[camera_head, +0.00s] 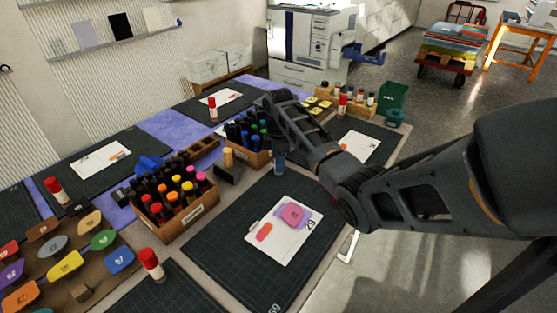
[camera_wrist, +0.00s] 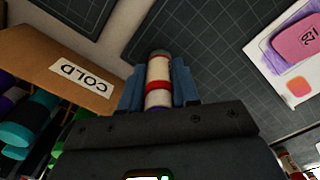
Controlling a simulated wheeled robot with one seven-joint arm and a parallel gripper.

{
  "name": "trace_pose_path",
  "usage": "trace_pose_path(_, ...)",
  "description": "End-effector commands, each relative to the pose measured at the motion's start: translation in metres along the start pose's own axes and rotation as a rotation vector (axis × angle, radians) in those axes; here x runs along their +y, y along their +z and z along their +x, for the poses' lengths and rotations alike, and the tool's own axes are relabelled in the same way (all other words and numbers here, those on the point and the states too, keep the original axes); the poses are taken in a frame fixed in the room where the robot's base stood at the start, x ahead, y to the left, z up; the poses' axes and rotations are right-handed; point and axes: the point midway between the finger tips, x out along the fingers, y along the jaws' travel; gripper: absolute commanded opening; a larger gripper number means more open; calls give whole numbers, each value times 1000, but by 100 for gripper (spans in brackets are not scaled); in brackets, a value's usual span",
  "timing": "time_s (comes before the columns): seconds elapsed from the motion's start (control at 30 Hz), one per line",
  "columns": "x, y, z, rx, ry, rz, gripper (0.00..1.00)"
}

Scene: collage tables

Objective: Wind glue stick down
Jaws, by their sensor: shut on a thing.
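My gripper (camera_head: 279,161) points down over the far left part of the dark cutting mat (camera_head: 215,245). In the wrist view my gripper (camera_wrist: 158,90) is shut, its blue fingers on both sides of a glue stick (camera_wrist: 158,70). The glue stick has a pale body, a red band and a greyish end away from the palm. I cannot make out this stick in the head view, nor whether it touches the mat. How far its glue is wound out cannot be told.
A cardboard box of markers (camera_head: 250,150) labelled COLD in the wrist view (camera_wrist: 75,75) stands close left. Another marker box (camera_head: 178,212) is nearer. A white card with a pink piece (camera_head: 292,214) lies on the mat. Other red-capped glue sticks (camera_head: 150,263) stand around the table.

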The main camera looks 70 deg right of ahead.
Motion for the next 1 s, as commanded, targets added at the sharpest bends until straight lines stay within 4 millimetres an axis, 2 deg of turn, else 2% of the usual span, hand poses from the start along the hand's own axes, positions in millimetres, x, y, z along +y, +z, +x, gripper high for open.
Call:
trace_pose_path(0.1,-1,0,-1,-1,-2,-112,6)
trace_pose_path(0.33,-1,0,0,0,-3,-231,6)
trace_pose_path(0.5,-1,0,1,-1,-4,-410,6)
trace_pose_path(0.73,-2,0,2,-1,-4,-536,6)
trace_pose_path(1.0,-2,0,2,1,-6,-785,6)
